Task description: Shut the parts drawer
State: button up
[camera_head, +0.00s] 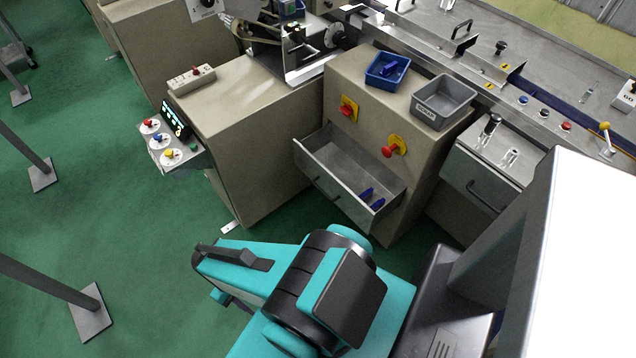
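The parts drawer (345,163) is a grey metal drawer pulled out of the beige cabinet (345,88) in the middle of the head view. Its inside is visible, and small blue parts (366,194) lie near its right end. A dark handle shows on its front panel. My teal and black arm is in the lower middle, in front of and below the drawer in the picture. No gripper fingers can be made out, so their state and distance from the drawer are hidden.
A blue bin (387,70) and a grey bin (442,102) stand on the cabinet top. Red knobs on yellow plates (392,147) stick out above the drawer. A second drawer unit (480,180) is at right. Green floor (130,250) is clear at left, apart from posts.

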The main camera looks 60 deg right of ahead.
aim_at(340, 168)
jog(key=z, duration=1.35)
jog(key=k, duration=0.1)
jog(key=u, duration=2.95)
jog(key=i, duration=0.25)
jog(key=z, duration=3.95)
jog(key=i, duration=0.15)
jog(key=u, duration=1.2)
